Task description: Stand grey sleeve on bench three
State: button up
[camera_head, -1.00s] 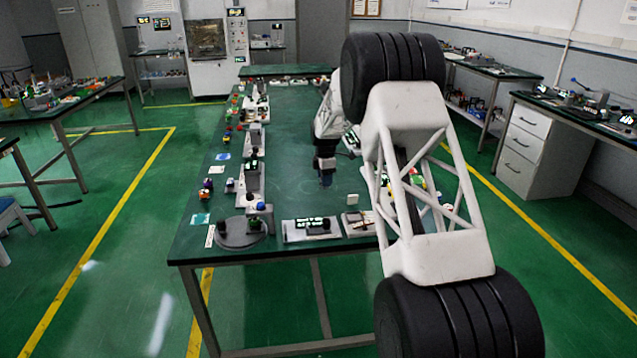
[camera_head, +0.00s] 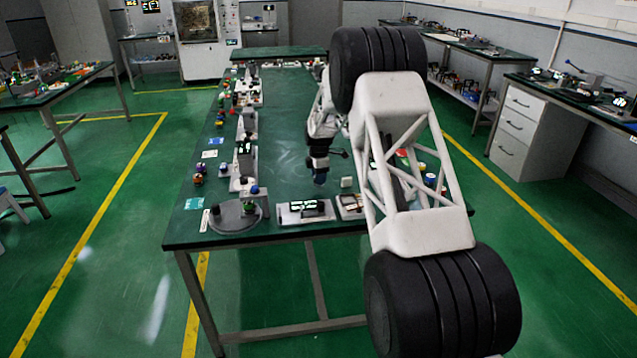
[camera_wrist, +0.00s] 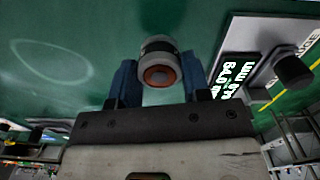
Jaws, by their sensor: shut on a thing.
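The grey sleeve (camera_wrist: 159,68) is a short, light and dark grey cylinder with an orange ring and dark centre at the end facing the wrist camera. My gripper (camera_wrist: 156,82) has its two blue fingers on either side of it, shut on it. In the head view my gripper (camera_head: 319,178) hangs over the near part of a long green-topped bench (camera_head: 290,130); the sleeve is too small to make out there. I cannot tell whether the sleeve touches the bench top. No label shows which bench is three.
A round grey plate (camera_head: 225,219) and a lit display unit (camera_head: 304,211) stand near the bench's front edge. A small white block (camera_head: 347,183) is right of my gripper. Several devices line the left edge. The bench's middle is clear. Other benches stand left and right.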

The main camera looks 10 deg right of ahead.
jog(key=shift+f, duration=1.35)
jog(key=o, duration=0.9)
jog(key=shift+f, duration=0.15)
jog(key=shift+o, duration=0.2)
notch_tip(320, 180, up, 12)
jog(key=shift+r, duration=0.15)
jog(key=shift+s+r, duration=0.1)
